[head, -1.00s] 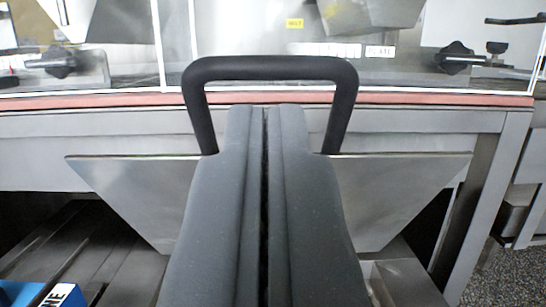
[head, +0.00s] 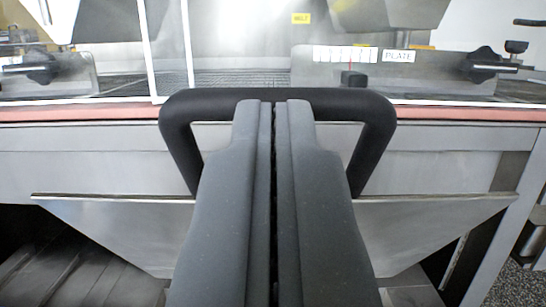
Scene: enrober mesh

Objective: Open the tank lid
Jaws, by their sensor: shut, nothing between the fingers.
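A black U-shaped handle (head: 215,105) stands up in the middle of the view. Its two legs run down to the thin, pale top edge of a tapered steel tank (head: 110,225). The lid surface itself cannot be made out apart from this edge. My gripper (head: 273,103) is shut and empty, with a thin dark line between its fingers. Its fingertips overlap the handle's top bar in the picture and hide the bar's middle. I cannot tell whether they touch it. The fingers also cover the middle of the tank.
Behind the handle runs a reddish strip (head: 80,113) below clear panels with white edges. A black knob (head: 482,65) and a steel bar with a PLATE label (head: 398,57) are behind it. A steel frame leg stands at the right. Dark rails lie at lower left.

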